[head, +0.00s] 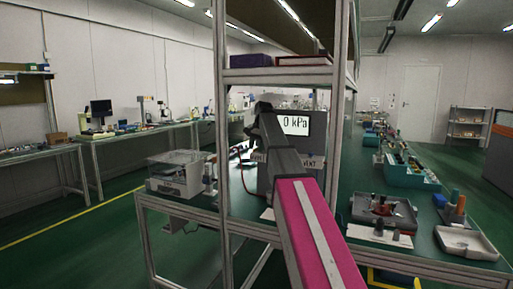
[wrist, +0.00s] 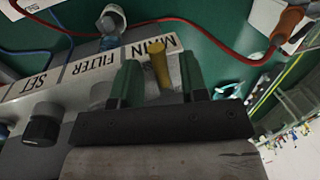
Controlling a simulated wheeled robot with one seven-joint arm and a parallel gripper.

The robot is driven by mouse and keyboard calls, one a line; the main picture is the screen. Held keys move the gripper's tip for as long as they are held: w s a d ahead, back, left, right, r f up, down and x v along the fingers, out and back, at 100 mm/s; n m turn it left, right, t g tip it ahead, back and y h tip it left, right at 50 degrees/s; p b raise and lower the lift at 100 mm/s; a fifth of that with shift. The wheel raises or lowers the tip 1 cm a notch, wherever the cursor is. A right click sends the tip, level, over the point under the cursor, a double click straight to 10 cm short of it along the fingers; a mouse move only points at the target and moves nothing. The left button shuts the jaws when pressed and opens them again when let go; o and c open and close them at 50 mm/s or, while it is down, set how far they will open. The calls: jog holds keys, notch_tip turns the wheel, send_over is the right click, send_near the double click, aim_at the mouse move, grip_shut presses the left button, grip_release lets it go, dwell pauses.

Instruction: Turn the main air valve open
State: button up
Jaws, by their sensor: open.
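The main air valve shows in the wrist view as a small yellow lever (wrist: 160,66) beside a white label (wrist: 148,50) reading MAIN. My gripper (wrist: 159,78) is open, with one green finger on each side of the lever. I see gaps between the fingers and the lever; its lower part is hidden behind the gripper body. In the head view my arm covers the valve, and my gripper is not clear there. A grey unit there has a display (head: 295,125) reading 0 kPa and a label (head: 312,162) reading VENT.
In the wrist view, a black knob (wrist: 41,131) stands near the SET label, left of the FILTER label. A red hose (wrist: 215,42) runs across the green bench behind the valve. In the head view, an aluminium post (head: 221,130) and a shelf (head: 275,73) frame my arm.

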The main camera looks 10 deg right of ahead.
grip_shut()
jog(key=shift+a+m, duration=0.1)
jog(key=shift+m, duration=0.2)
jog(key=m, duration=0.2)
jog(key=shift+w+a+m+t, duration=0.3)
jog(key=shift+a, duration=0.1)
jog(key=m, duration=0.2)
jog(key=w+m+h, duration=0.1)
jog(key=shift+a+m, duration=0.3)
jog(key=w+m, duration=0.1)
jog(key=m, duration=0.2)
jog(key=w+m+h, duration=0.1)
jog(key=m, duration=0.3)
jog(key=w+m+h, duration=0.1)
jog(key=m, duration=0.3)
jog(key=shift+w, duration=0.2)
